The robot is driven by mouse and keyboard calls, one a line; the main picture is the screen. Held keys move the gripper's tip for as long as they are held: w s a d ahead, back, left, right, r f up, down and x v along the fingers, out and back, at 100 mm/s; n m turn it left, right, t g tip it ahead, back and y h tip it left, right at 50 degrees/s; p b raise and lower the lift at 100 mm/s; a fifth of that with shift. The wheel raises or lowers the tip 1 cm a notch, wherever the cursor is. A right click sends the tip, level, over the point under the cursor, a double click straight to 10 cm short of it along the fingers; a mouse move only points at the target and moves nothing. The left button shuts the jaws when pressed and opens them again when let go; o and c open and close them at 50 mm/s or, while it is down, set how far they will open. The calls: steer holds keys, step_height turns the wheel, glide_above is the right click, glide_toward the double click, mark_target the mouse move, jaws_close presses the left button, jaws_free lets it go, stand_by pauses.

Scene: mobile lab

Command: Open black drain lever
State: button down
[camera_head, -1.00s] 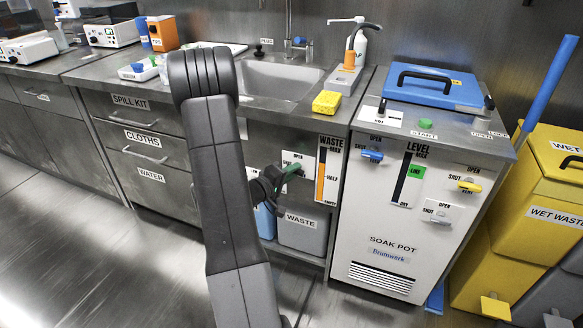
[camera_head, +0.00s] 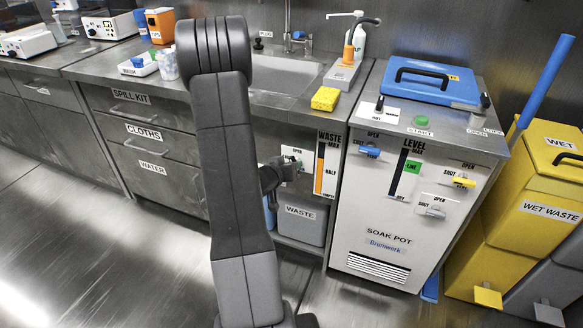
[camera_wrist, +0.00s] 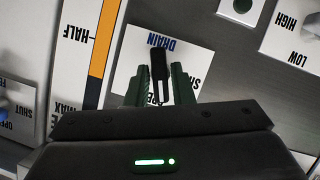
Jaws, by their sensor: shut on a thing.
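The black drain lever (camera_wrist: 158,68) stands in front of a white plate (camera_wrist: 140,62) marked DRAIN, OPEN and SHUT in the wrist view. It runs up and down the picture, its lower part close to the partly covered word OPEN. SHUT is to its right. My gripper (camera_wrist: 158,80) has its green fingers on either side of the lever and is shut on it. In the head view the plate (camera_head: 301,153) is on the cabinet front under the sink, and my gripper (camera_head: 286,170) is against it. My arm and gripper hide the lever there.
A waste level gauge (camera_head: 327,163) is just right of the plate. The soak pot (camera_head: 388,240) with its coloured levers stands further right. A grey waste bin (camera_head: 302,225) sits below. Floor to the left is clear.

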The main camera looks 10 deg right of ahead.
steer(key=shift+m+t+y+b, duration=0.4)
steer(key=shift+m+y+b, duration=0.2)
steer(key=shift+m+b, duration=0.45)
steer(key=c, duration=1.4)
jaws_free()
steer(key=p+v, duration=0.3)
steer(key=v, duration=1.1)
steer(key=shift+d+p, duration=0.2)
steer(key=shift+p, duration=0.1)
